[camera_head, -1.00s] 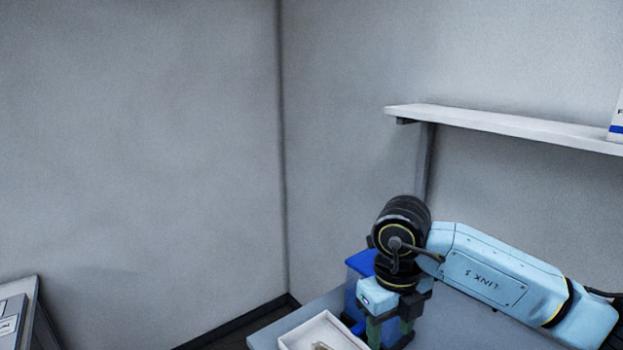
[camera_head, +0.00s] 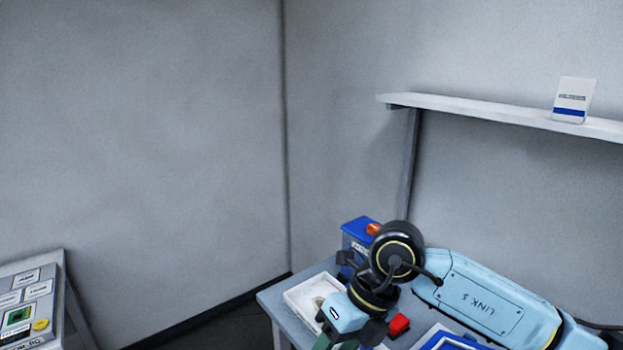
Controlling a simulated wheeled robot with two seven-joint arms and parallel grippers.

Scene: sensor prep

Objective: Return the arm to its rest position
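My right arm (camera_head: 475,300), light blue with "LINK 5" on it, comes in from the lower right and reaches over the table. Its black wrist joint bends down to my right gripper (camera_head: 338,346), near the front of the white tray. The fingertips are cut off by the bottom edge, so I cannot tell whether it is open or shut. My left gripper is not in view.
A white tray (camera_head: 291,299) holding a small item stands on the grey table (camera_head: 272,297). A blue box (camera_head: 352,232) with an orange-red top, a red block (camera_head: 399,324) and a blue-edged tray (camera_head: 425,341) are near the arm. A white box (camera_head: 572,100) stands on the wall shelf (camera_head: 480,113). A panel (camera_head: 30,300) is at left.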

